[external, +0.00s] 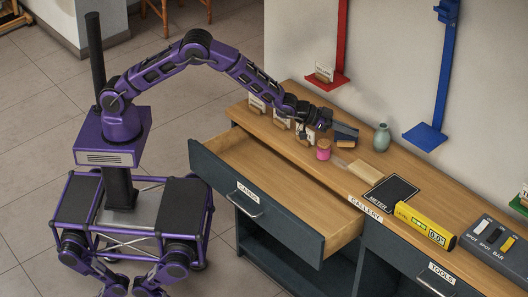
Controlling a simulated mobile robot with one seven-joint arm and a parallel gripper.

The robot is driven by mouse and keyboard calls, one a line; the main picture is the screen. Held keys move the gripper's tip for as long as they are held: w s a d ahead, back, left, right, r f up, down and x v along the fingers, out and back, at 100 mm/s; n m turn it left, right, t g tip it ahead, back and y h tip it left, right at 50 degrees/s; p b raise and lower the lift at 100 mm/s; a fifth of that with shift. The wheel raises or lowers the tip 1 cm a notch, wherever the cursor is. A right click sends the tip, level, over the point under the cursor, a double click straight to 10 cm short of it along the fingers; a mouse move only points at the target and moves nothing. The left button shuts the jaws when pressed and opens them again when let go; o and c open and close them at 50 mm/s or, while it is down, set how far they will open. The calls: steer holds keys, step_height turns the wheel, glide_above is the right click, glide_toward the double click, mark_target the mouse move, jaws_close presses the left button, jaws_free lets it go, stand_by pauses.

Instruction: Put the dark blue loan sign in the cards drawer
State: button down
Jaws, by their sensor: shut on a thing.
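The dark blue loan sign (345,132) is at the end of my gripper (328,124), above the back part of the wooden counter. My gripper is shut on it; the fingers are small and partly hidden here, and no writing on the sign can be read. The cards drawer (250,209) is pulled far out at the left of the counter. It has a dark front, a metal handle and a white label, and its visible inside is bare wood. My gripper is behind and to the right of the drawer, over the counter.
White cards on wooden stands (257,104), a pink-labelled jar (323,149) and a green vase (382,137) stand near my gripper. A black meter plate (391,193), yellow level (426,226) and switch box (495,247) lie further right. Red (341,80) and blue (425,137) wall brackets hang behind.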

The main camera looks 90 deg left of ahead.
mark_target(349, 142)
steer(key=shift+f, duration=2.65)
steer(key=shift+f, duration=0.1)
steer(key=shift+f+b, duration=0.1)
steer(key=shift+b, duration=0.3)
steer(key=c, duration=1)
jaws_free()
steer(key=shift+r, duration=0.25)
steer(key=p+v, duration=0.1)
steer(key=v, duration=1)
steer(key=shift+s, duration=0.15)
steer(key=shift+o, duration=0.4)
steer(key=shift+s+r, duration=0.1)
steer(key=shift+s, duration=0.25)
